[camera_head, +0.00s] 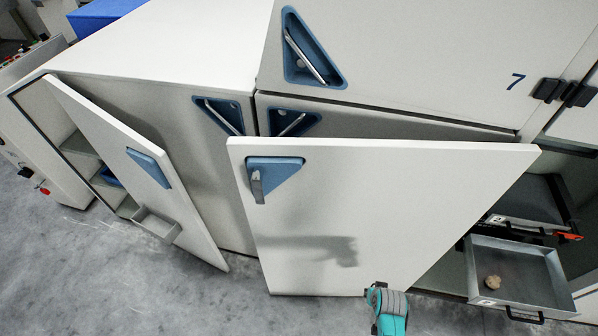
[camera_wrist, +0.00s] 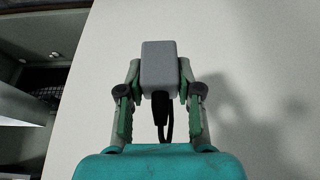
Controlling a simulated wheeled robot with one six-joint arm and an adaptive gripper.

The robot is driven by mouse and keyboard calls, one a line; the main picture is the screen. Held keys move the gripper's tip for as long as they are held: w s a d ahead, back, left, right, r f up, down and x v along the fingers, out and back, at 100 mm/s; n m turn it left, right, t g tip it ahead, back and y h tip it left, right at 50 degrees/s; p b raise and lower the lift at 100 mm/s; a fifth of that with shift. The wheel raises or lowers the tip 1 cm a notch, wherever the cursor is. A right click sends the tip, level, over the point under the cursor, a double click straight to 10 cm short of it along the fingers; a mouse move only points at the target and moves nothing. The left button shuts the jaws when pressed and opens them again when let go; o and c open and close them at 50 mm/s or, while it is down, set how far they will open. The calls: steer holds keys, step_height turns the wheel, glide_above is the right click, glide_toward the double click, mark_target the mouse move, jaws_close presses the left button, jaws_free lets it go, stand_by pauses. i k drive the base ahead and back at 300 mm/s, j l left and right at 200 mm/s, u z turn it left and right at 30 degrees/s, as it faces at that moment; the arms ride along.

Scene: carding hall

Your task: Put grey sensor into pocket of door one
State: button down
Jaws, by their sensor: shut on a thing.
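The grey sensor (camera_wrist: 160,62) is a small grey block with a black stem and cable below it. My gripper (camera_wrist: 159,78) is shut on it, one finger on each side. In the head view my teal gripper (camera_head: 389,308) is at the bottom edge, in front of the lower edge of the open middle door (camera_head: 370,195); the sensor cannot be made out there. The left door (camera_head: 125,165) stands open and has a small grey open-topped pocket (camera_head: 157,223) low on its face, apart from my gripper. I see no door number on either open door.
A drawer (camera_head: 535,270) holding a small brown lump is pulled out at right. The left cabinet has shelves (camera_head: 80,143). A pale panel (camera_wrist: 260,60) with a shadow fills much of the wrist view. Grey floor (camera_head: 90,270) is clear at lower left.

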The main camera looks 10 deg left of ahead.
mark_target(159, 228)
steer(key=j+u, duration=0.2)
steer(key=j, duration=0.2)
steer(key=i+j+u, duration=0.2)
steer(key=j, duration=0.2)
steer(key=j+u, duration=0.2)
steer(key=j, duration=0.2)
steer(key=j+u, duration=0.2)
steer(key=j, duration=0.15)
steer(key=i+j+u, duration=0.25)
steer(key=i+j, duration=0.8)
steer(key=j, duration=0.25)
